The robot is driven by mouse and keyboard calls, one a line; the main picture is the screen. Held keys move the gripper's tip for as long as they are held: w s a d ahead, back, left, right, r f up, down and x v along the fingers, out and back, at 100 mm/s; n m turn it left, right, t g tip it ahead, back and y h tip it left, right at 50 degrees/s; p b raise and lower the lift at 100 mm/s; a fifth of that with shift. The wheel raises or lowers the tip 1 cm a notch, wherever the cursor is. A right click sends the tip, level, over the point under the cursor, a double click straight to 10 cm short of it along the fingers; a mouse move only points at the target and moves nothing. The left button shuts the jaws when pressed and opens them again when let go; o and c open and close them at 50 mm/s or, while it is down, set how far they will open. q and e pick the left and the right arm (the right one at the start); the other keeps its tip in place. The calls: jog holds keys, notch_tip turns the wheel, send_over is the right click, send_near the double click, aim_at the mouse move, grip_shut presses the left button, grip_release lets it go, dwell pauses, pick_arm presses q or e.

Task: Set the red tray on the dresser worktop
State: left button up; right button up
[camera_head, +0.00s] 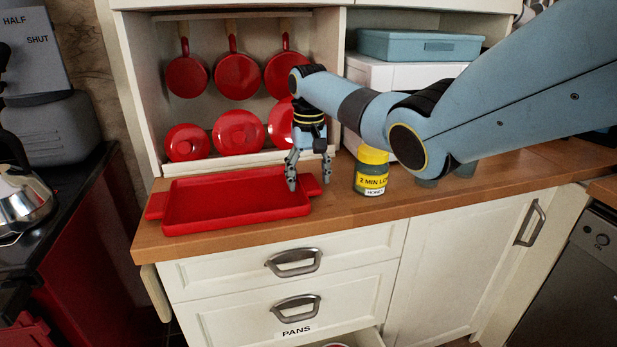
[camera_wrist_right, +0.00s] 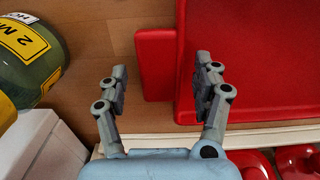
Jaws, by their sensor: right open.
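The red tray (camera_head: 235,199) lies flat on the wooden dresser worktop (camera_head: 345,204) at its left end, with a handle tab at each short side. My right gripper (camera_head: 309,184) is open above the tray's right handle, its fingers pointing down. In the right wrist view the tray (camera_wrist_right: 262,55) fills the right side, and its handle (camera_wrist_right: 157,62) shows between the two open fingers of my right gripper (camera_wrist_right: 160,85). The gripper is not closed on the handle. My left gripper is not in view.
A jar with a yellow lid (camera_head: 371,172) stands just right of the gripper and shows in the wrist view (camera_wrist_right: 25,45). Red pans (camera_head: 237,76) and plates (camera_head: 238,131) fill the shelf behind. A blue box (camera_head: 420,45) sits on a white box. A lower drawer labelled PANS (camera_head: 297,331) is partly open.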

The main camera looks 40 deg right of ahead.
notch_tip(320, 180, up, 12)
jog(key=shift+f, duration=0.15)
dwell(0.7)
